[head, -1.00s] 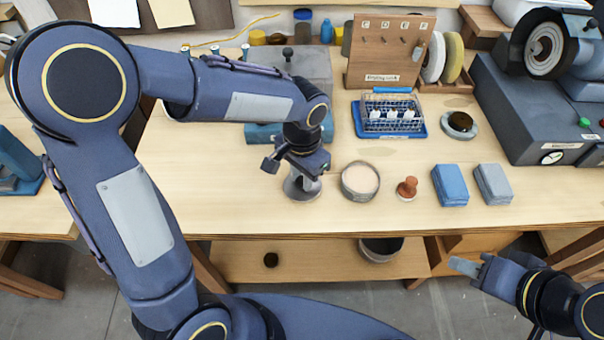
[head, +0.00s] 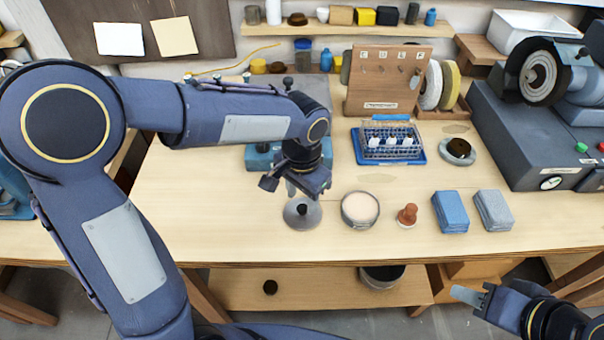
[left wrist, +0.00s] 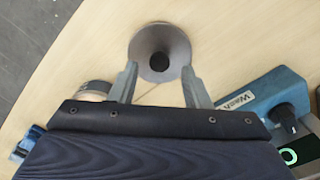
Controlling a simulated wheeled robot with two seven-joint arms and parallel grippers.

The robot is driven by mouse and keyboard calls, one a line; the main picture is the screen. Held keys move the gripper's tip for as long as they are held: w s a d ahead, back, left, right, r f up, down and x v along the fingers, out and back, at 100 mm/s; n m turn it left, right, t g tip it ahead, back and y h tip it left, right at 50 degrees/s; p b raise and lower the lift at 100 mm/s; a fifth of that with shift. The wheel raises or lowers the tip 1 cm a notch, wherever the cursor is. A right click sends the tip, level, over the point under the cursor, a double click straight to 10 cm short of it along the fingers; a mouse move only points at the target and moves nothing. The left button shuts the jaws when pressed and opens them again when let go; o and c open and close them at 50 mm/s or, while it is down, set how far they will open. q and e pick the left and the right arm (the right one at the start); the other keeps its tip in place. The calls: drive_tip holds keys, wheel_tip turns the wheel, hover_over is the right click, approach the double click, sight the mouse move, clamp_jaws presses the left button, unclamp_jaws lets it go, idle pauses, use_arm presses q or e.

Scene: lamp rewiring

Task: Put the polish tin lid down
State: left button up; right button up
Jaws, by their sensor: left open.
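The grey round polish tin lid (head: 302,214) with a dark centre knob lies on the bench, left of the open tin (head: 360,209) of pale polish. My left gripper (head: 297,188) is open just above the lid and apart from it. In the left wrist view the lid (left wrist: 160,45) shows beyond the tips of my left gripper (left wrist: 160,80), with nothing between the fingers. The tin (left wrist: 96,88) is partly hidden behind the left finger there. My right gripper (head: 468,295) is empty-looking in front of the bench at lower right; its finger gap is unclear.
Right of the tin are a brown stamp-like knob (head: 407,215), a blue cloth stack (head: 450,212) and a grey one (head: 493,210). Behind are a blue tray with a wire rack (head: 390,143) and a teal device (head: 262,158). The bench front left is clear.

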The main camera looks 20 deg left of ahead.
sight(302, 208)
use_arm(q)
wheel_tip(302, 208, up, 9)
drive_tip(key=s+a+f+n+t+h, duration=0.1)
drive_tip(key=s+a+n+t+h, duration=0.1)
drive_tip(key=s, duration=0.6)
drive_tip(key=s+a+f+n+t+h, duration=0.1)
drive_tip(key=s+a+f+n+t, duration=0.1)
drive_tip(key=s+a+n, duration=0.3)
drive_tip(key=s+a+t, duration=0.1)
drive_tip(key=s+a, duration=0.1)
drive_tip(key=s, duration=0.1)
drive_tip(key=shift+n+t+h, duration=0.3)
drive_tip(key=shift+h, duration=0.1)
